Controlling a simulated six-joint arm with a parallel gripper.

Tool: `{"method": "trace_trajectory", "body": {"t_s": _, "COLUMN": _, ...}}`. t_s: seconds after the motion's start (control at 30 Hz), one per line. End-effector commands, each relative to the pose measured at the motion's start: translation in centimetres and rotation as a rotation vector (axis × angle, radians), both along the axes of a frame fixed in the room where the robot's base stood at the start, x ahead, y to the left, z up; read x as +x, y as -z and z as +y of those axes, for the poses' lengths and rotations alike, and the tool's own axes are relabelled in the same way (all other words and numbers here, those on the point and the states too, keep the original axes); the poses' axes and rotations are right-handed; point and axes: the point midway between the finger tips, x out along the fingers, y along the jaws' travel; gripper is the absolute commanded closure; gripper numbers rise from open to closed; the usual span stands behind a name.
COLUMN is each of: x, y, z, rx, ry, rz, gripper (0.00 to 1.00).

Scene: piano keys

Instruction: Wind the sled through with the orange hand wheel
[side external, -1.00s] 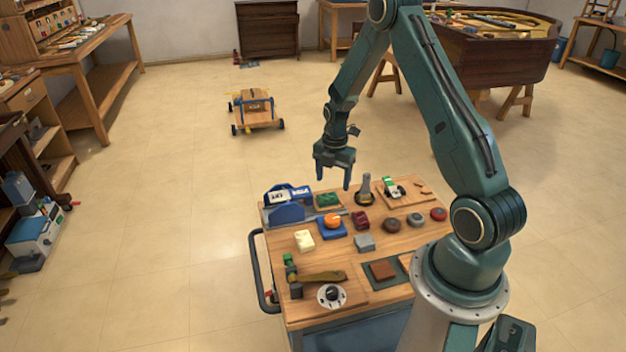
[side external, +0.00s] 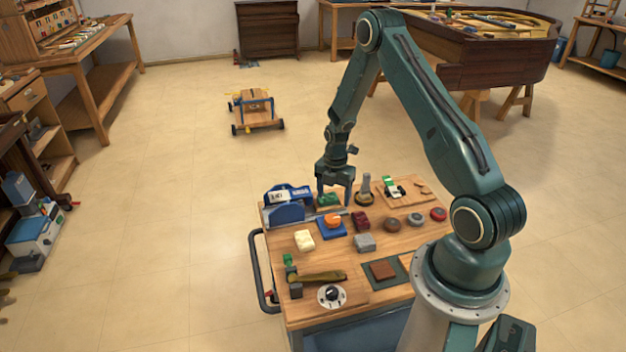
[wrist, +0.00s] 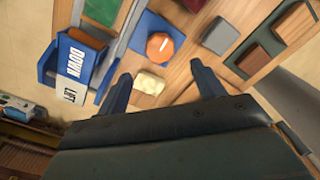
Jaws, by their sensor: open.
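The orange hand wheel (side external: 332,221) sits on a blue base (side external: 332,235) on the bench top. In the wrist view the wheel (wrist: 160,46) shows ahead of the fingers, roughly between them. My gripper (side external: 336,197) is open and empty, pointing down. In the side view it is above and behind the wheel, near the green block, apart from the wheel. Its two fingers also show in the wrist view (wrist: 161,82). A blue holder (side external: 285,213) with a lettered block (side external: 290,195) stands left of the wheel; I cannot tell whether this is the sled.
A cream block (side external: 304,240), a dark red block (side external: 361,220), a grey block (side external: 365,242) and several round knobs lie close to the wheel. A dial (side external: 331,296) sits at the front. A small cart (side external: 256,108) stands on the open floor behind.

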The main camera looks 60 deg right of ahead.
Motion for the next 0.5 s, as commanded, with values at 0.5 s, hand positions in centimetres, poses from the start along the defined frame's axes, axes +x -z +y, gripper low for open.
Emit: {"method": "trace_trajectory", "body": {"t_s": 0.5, "x": -0.1, "y": 6.5, "z": 0.0, "rx": 0.001, "ry": 0.0, "rz": 0.002, "gripper": 0.32}}
